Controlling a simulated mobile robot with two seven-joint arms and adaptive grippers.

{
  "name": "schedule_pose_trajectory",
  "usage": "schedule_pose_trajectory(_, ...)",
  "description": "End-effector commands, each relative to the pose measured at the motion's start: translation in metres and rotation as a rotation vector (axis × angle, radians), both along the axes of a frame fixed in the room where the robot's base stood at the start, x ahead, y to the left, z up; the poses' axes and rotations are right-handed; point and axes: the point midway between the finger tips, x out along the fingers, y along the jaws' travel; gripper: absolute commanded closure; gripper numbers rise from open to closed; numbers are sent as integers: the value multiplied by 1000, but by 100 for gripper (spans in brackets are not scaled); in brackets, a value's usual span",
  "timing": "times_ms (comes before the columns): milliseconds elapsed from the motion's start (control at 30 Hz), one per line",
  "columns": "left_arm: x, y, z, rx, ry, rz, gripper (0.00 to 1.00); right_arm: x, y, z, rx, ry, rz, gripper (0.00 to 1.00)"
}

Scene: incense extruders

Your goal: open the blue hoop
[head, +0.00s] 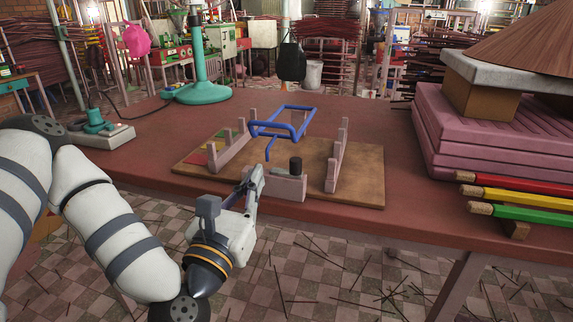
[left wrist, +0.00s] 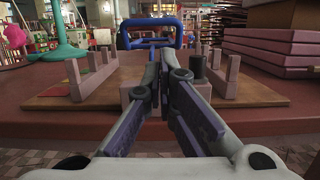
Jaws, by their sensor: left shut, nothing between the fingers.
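A blue hoop (head: 284,121) stands over the middle of a wooden board (head: 358,182) on the reddish table, a rounded bar frame tilted up. It also shows in the left wrist view (left wrist: 152,23), straight ahead past the fingers. My left gripper (head: 256,178) is at the board's front edge, below and in front of the hoop, near the front grey block (head: 290,188) with a black cylinder (head: 295,166). Its fingers (left wrist: 162,68) are shut and empty, apart from the hoop as far as I can tell. My right gripper is not in view.
Notched grey racks stand on the board at left (head: 230,150) and right (head: 337,160). A green stand (head: 204,92) is at the back left. Pink slabs (head: 480,140) and large pencils (head: 515,195) are on the right. The table left of the board is mostly clear.

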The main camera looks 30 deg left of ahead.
Motion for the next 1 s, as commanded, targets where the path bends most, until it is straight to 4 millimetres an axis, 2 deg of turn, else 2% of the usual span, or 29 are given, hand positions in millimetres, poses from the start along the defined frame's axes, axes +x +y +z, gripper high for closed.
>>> schedule_pose_trajectory(200, 24, 9, -1, -18, -10, 8, 100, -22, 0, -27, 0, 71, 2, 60)
schedule_pose_trajectory(333, 51, 15, 10, -13, -11, 7, 100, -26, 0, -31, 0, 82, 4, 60)
schedule_pose_trajectory(400, 63, 17, 17, -10, -15, 6, 100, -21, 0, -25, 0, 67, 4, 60)
schedule_pose_trajectory(600, 89, 23, 22, -10, -12, 4, 100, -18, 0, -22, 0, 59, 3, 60)
schedule_pose_trajectory(1000, 95, 24, 21, -11, -8, 4, 100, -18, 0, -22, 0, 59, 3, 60)
